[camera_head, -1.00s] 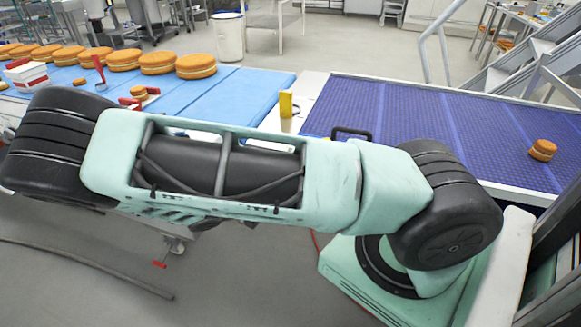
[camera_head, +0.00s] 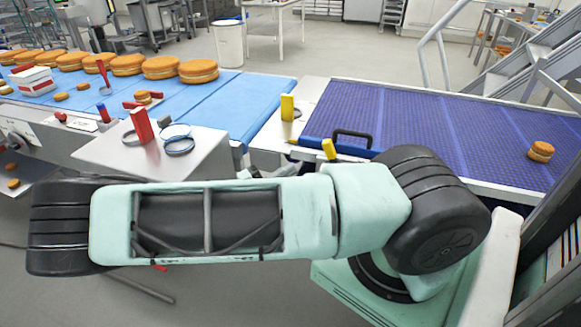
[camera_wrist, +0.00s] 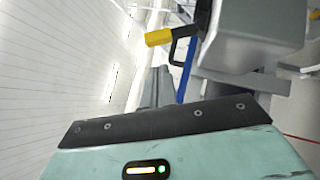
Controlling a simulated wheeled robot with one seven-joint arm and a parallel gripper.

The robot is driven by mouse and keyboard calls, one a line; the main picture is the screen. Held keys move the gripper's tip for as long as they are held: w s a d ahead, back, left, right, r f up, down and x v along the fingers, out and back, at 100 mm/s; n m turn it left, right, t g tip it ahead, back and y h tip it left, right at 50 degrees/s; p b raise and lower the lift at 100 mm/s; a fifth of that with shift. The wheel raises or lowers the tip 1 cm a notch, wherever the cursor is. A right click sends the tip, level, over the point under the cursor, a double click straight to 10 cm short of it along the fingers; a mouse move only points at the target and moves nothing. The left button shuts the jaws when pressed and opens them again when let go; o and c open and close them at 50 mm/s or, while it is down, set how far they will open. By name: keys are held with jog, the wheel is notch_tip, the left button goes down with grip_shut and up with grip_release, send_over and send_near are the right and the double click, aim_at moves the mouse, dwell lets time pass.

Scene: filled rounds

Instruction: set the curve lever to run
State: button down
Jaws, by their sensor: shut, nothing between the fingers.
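No label names the curve lever, so I cannot tell which handle it is. Candidates in the head view are a yellow upright block (camera_head: 287,107) between the belts, a yellow knob (camera_head: 328,148) by the blue bar, and a red upright block (camera_head: 142,125) on a grey housing. The wrist view shows a yellow grip (camera_wrist: 158,37) beside a black handle and a grey box. My gripper (camera_wrist: 158,72) is shut and empty, below the yellow grip in that picture and apparently apart from it. In the head view my arm hides the gripper.
A blue belt (camera_head: 225,98) carries several round cakes at left. A purple mesh belt (camera_head: 400,115) holds one small cake (camera_head: 540,151). A black handle (camera_head: 351,137) stands on the purple belt's near edge. The grey housing (camera_head: 110,152) lies close behind my arm.

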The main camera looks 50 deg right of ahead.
aim_at(333, 159)
jog(key=p+x, duration=0.2)
jog(key=x, duration=0.6)
jog(key=shift+r+p, duration=0.1)
jog(key=shift+p, duration=0.2)
